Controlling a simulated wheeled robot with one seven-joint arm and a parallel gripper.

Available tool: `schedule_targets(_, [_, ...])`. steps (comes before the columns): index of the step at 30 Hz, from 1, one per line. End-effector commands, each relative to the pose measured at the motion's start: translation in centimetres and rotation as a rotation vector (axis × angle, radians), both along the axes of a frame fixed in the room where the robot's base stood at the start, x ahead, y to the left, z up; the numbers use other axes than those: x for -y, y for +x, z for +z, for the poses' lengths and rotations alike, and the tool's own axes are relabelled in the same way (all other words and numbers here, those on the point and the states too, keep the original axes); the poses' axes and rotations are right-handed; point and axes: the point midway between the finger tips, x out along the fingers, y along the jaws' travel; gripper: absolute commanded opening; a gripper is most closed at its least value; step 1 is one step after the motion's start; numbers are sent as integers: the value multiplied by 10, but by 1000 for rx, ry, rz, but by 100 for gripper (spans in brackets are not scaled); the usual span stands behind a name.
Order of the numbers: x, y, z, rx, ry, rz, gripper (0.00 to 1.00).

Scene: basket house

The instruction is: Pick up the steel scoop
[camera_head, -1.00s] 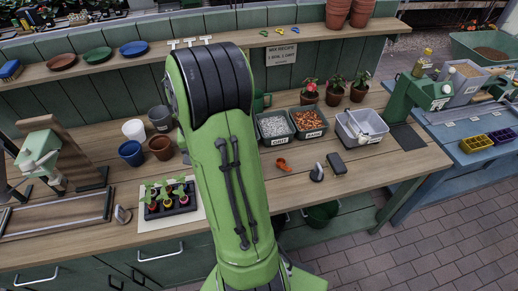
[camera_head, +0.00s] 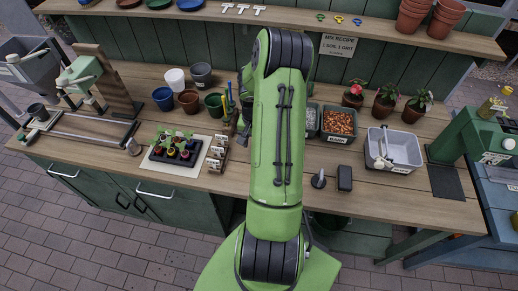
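I cannot single out the steel scoop with certainty. A small grey, shiny metal piece (camera_head: 318,180) stands on the bench right of my arm, beside a dark block (camera_head: 345,178). A pale grey tub (camera_head: 403,145) on the right holds a light-coloured thing with a handle, too small to identify. My green arm reaches up across the middle of the view. My gripper is hidden beyond the arm, so its fingers and anything in them do not show.
A bin of orange-brown chips (camera_head: 340,121) sits right of my arm, partly beside another bin. Potted plants (camera_head: 384,103) stand behind. Empty pots (camera_head: 163,98) and a seedling tray (camera_head: 173,152) are at left. Bare bench (camera_head: 420,195) lies at the front right.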

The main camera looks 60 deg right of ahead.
Motion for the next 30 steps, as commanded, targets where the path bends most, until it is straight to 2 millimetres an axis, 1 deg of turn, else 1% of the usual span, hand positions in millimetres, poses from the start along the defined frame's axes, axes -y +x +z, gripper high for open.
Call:
schedule_targets(1, [-1,-1,-14,-2,6,-2,50])
schedule_targets(3, [0,-1,-28,-2,5,-2,50])
schedule_targets(8, [0,0,-47,0,1,-1,50])
schedule_targets(15, [-1,2,-89,-1,3,-1,50])
schedule_targets(18, [0,2,-96,0,0,0,50])
schedule_targets(23, [0,2,-97,0,-1,0,50])
schedule_targets(24, [0,2,-97,0,-1,0,47])
schedule_targets(26, [0,2,-96,0,-1,0,38])
schedule_targets(30, [0,2,-96,0,-1,0,16])
